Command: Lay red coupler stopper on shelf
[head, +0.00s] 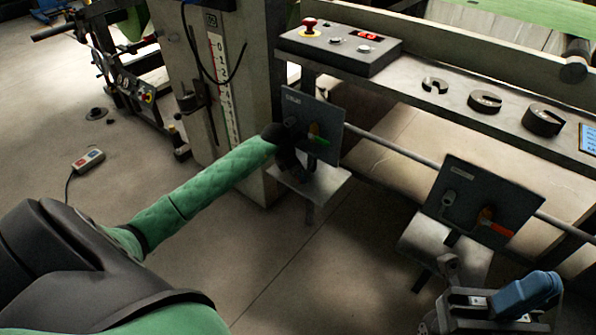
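The right-hand panel (483,200) carries a grey round fitting (448,199) and an orange part with a red lever (495,229). I cannot tell whether the grey fitting includes the stopper. A pale metal shelf (418,240) juts out below this panel. My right gripper (448,266) is low at the right, in front of that shelf and below the panel; its fingers are small and I cannot tell if they hold anything. My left gripper (281,146) is dark and close to the left-hand panel (325,112), which has a green lever (320,140); its fingers are not clear.
A second small shelf (322,184) is under the left-hand panel. A bar runs behind both panels. Above, a ledge holds a control box (340,52) with a red button and several dark slotted weights (485,101). A wired switch box (88,161) lies on the floor at left.

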